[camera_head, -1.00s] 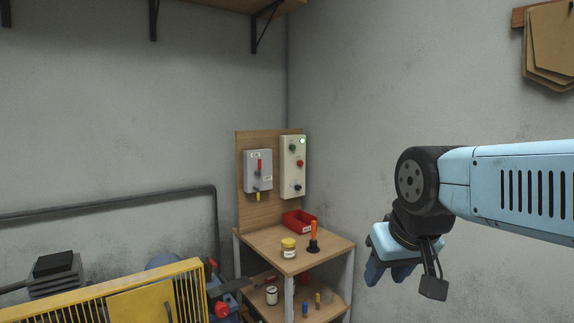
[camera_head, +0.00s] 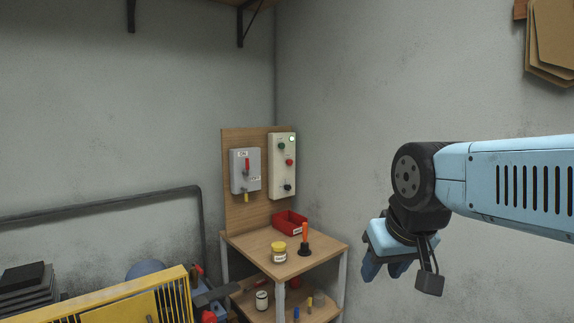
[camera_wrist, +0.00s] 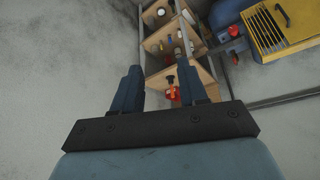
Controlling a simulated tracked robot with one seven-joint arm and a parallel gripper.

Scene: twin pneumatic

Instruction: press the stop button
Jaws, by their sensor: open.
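A tall pale control box (camera_head: 283,170) is fixed to a wooden backboard in the corner. The labels are too small to read, and the red button looks like the stop button. My gripper (camera_head: 391,266) is to the right of the box and lower in the head view, apart from everything. In the wrist view my gripper (camera_wrist: 160,88) points down with its fingers apart and nothing between them.
A grey switch box (camera_head: 240,177) with a red lever hangs left of the control box. A yellow guard (camera_head: 120,304) stands at lower left.

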